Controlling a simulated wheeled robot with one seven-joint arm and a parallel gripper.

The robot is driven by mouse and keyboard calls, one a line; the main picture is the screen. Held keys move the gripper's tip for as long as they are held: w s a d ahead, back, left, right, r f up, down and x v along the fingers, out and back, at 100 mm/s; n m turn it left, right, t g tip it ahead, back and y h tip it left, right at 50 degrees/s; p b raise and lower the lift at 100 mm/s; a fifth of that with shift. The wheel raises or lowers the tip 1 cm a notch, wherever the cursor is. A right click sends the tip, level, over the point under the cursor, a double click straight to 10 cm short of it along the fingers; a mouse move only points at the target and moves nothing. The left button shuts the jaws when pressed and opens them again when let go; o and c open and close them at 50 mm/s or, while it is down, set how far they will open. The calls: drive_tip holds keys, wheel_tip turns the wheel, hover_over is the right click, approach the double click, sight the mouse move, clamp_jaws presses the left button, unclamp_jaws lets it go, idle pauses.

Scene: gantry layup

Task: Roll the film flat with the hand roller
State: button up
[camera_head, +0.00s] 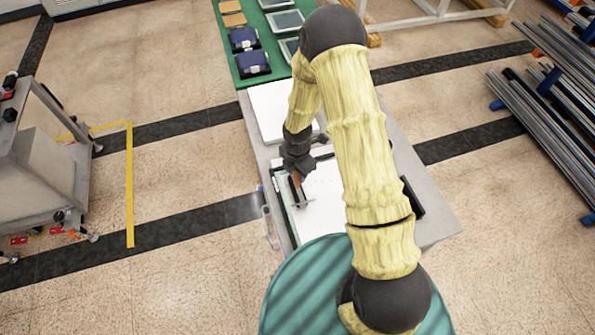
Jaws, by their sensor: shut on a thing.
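My gripper (296,176) points down over the grey table, shut on the hand roller (296,190), whose brownish-orange handle shows just below the jaws. The lower end of the roller is at the left part of a white sheet (322,213), which looks like the film. I cannot tell whether the roller touches the sheet. A dark and pale green edge runs along the left side of the sheet. My arm hides the right part of the sheet and much of the table.
The grey table (440,222) has bare room at its right. A white panel (268,108) lies behind the sheet. A green mat (240,70) with dark blue items and framed panels lies farther back. A steel cart (40,160) stands left; metal profiles (550,130) lie right.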

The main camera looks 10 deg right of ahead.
drive_tip(key=shift+d, duration=0.1)
drive_tip(key=shift+w+d+p, duration=0.15)
drive_tip(key=shift+d, duration=0.5)
drive_tip(key=shift+w+d+p, duration=0.15)
drive_tip(key=shift+d, duration=0.55)
drive_tip(key=shift+w+d+f, duration=0.1)
drive_tip(key=shift+w+d, duration=0.05)
drive_tip(key=shift+d, duration=0.5)
drive_tip(key=shift+w+d, duration=0.1)
drive_tip(key=shift+d, duration=0.55)
drive_tip(key=shift+w+d+p, duration=0.15)
drive_tip(key=shift+d+p, duration=0.2)
drive_tip(key=shift+d, duration=0.35)
drive_tip(key=shift+w+d+p, duration=0.15)
drive_tip(key=shift+d+p, duration=0.15)
drive_tip(key=shift+d, duration=0.35)
drive_tip(key=shift+w+d+p, duration=0.2)
drive_tip(key=shift+d+p, duration=0.15)
drive_tip(key=shift+d, duration=1)
